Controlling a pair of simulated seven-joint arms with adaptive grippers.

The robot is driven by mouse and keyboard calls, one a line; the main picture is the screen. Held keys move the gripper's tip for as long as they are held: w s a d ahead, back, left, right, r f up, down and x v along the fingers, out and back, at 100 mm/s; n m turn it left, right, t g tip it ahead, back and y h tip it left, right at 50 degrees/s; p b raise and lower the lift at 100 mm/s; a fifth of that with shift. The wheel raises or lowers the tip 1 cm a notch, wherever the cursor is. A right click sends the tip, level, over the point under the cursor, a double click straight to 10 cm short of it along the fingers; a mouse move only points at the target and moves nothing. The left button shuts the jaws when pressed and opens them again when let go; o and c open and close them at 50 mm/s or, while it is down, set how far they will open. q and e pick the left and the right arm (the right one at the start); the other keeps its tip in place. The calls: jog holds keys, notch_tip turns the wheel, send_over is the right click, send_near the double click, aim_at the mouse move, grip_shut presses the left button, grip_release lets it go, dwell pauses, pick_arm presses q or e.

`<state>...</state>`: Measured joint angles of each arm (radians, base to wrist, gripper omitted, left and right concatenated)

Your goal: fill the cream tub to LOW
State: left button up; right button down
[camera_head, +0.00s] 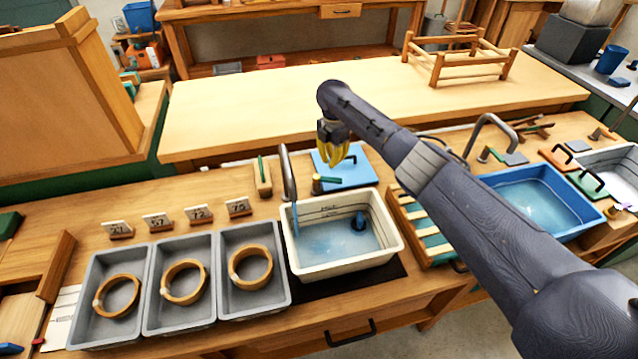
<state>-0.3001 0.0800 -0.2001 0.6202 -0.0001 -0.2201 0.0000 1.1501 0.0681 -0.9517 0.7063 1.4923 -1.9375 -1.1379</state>
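The cream tub (345,271) stands on the wooden counter, with shallow blue water (330,243) in its bottom. Dark level lines and small lettering show on its inner back wall, too small to read surely. A blue plug-like piece (358,222) stands in the water at the right. A grey tap (288,172) arches over the tub's left end, and a thin blue stream (296,218) falls from it. A green-handled lever (326,179) is behind the tub. My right gripper (335,163), with yellow fingers, hangs above and behind the lever, apparently empty; its finger gap is unclear. My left gripper is out of view.
Several grey trays (178,326) with wooden rings and number cards stand left of the tub. A blue lid-like panel (342,168) lies behind it. A slatted rack (408,225) and a blue basin (575,228) with another tap are at the right. My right arm crosses above them.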

aim_at(328, 178)
jog(key=shift+f, duration=2.05)
dwell(0.6)
jog(key=shift+s+a, duration=0.3)
jog(key=shift+s, duration=0.35)
jog(key=shift+s+a, duration=0.25)
jog(key=shift+s, duration=0.45)
jog(key=shift+s+a, duration=0.3)
jog(key=shift+s, duration=0.35)
jog(key=shift+w+r, duration=0.15)
jog(key=shift+r, duration=1.2)
jog(key=shift+w+d+r, duration=0.15)
jog(key=shift+d+r, duration=0.3)
jog(key=shift+r, duration=0.2)
jog(key=shift+w+d+r, duration=0.1)
jog(key=shift+d+r, duration=0.05)
jog(key=shift+r, duration=0.4)
jog(key=shift+w+d+r, duration=0.1)
jog(key=shift+d+r, duration=0.05)
jog(key=shift+r, duration=0.35)
jog(key=shift+d, duration=0.1)
